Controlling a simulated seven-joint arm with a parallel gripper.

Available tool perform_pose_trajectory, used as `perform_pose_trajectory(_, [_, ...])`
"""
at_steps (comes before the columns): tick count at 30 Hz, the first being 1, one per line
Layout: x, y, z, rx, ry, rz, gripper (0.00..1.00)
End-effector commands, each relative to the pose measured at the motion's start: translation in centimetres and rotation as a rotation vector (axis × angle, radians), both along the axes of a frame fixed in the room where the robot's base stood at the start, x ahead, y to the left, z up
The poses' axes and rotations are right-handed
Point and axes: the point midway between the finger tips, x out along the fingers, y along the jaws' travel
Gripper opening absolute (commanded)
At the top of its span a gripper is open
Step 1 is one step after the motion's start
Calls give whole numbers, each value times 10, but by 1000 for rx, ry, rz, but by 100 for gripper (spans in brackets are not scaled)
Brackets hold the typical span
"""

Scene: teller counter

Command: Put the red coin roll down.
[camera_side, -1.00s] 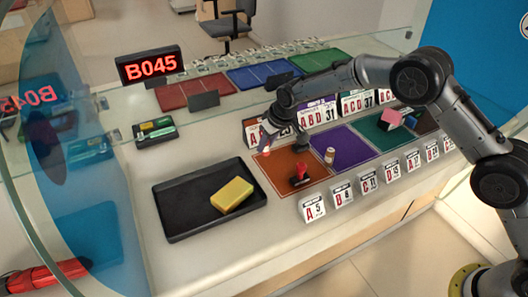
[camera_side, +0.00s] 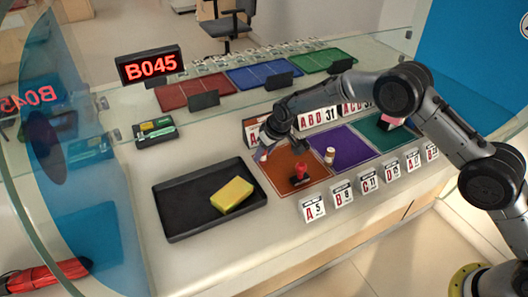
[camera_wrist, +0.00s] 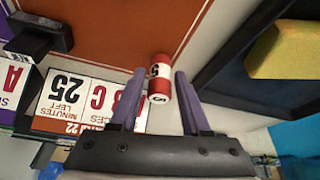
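The red coin roll (camera_wrist: 160,78), red with a white band, shows between my gripper's fingers in the wrist view. In the side view the roll (camera_side: 263,156) is small and partly hidden by the fingers, near the back left corner of the orange mat (camera_side: 277,170). My gripper (camera_wrist: 159,73) is open, with a gap on each side of the roll. Whether the roll rests on the counter is hard to tell. In the side view my gripper (camera_side: 265,150) is low over that corner.
A black tray (camera_side: 180,222) with a yellow block (camera_side: 232,195) lies to the left. A red-handled stamp (camera_side: 300,174) stands on the orange mat. A pale roll (camera_side: 330,156) stands on the purple mat (camera_side: 345,147). Card signs (camera_side: 313,208) line the front; more stand behind the mats.

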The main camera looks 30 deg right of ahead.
Motion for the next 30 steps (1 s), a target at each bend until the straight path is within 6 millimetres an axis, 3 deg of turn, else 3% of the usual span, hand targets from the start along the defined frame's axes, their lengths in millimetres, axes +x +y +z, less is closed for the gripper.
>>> perform_pose_trajectory(2, [0, 0, 0, 0, 0, 0, 62])
perform_pose_trajectory(14, [-1, 0, 8, 1, -2, 0, 62])
perform_pose_trajectory(30, [-37, -10, 97, 1, -2, 0, 62])
